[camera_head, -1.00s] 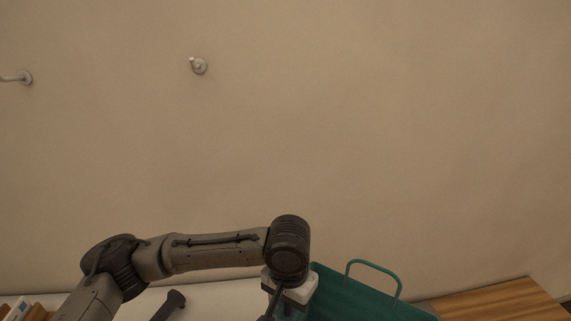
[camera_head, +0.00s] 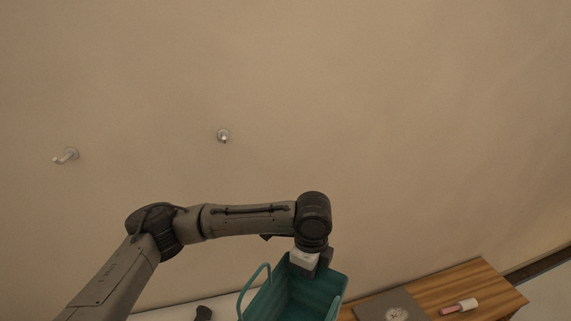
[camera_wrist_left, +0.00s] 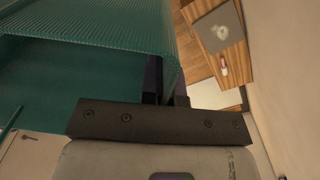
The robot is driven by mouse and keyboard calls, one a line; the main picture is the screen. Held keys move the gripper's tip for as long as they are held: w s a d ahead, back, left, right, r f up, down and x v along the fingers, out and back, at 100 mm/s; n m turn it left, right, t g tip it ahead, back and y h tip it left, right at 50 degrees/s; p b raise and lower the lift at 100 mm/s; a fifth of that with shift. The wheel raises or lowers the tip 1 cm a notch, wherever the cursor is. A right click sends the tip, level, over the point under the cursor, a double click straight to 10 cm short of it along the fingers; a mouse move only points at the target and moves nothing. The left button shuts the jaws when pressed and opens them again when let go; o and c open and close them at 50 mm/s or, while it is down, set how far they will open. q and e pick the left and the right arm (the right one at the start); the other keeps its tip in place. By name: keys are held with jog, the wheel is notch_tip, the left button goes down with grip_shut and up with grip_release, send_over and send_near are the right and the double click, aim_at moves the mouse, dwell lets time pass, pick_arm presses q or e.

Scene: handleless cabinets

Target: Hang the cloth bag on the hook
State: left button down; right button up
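The teal cloth bag (camera_head: 290,300) hangs open-topped below my left gripper (camera_head: 318,268) in the head view, with a loop handle (camera_head: 256,290) standing up at its left. The bag's ribbed side (camera_wrist_left: 85,30) fills the upper left of the left wrist view. There my left gripper (camera_wrist_left: 165,92) appears closed on the bag's rim. Two metal hooks are on the wall: a left hook (camera_head: 66,156) and a right hook (camera_head: 223,136). Both are bare, up and left of the bag. My right gripper is not in view.
A wooden table (camera_head: 480,285) stands at the lower right with a grey board (camera_head: 375,306) and a small pink-and-white object (camera_head: 460,306) on it. A white surface (camera_head: 180,312) lies below my arm. The wall around the hooks is clear.

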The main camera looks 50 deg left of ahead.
pick_arm(q)
jog(key=a+r+m+p, duration=0.4)
jog(key=r+m+p, duration=0.2)
jog(key=r+p, duration=0.15)
jog(key=a+r+m+p, duration=0.4)
jog(key=r+m+p, duration=0.1)
jog(key=r+p, duration=0.25)
jog(key=w+a+m, duration=0.1)
jog(key=w+a, duration=0.4)
jog(key=a, duration=0.4)
jog(key=shift+f, duration=0.35)
dwell(0.3)
dwell(0.6)
jog(key=c, duration=1.3)
grip_release()
jog(key=shift+o, duration=0.2)
jog(key=shift+w, duration=0.1)
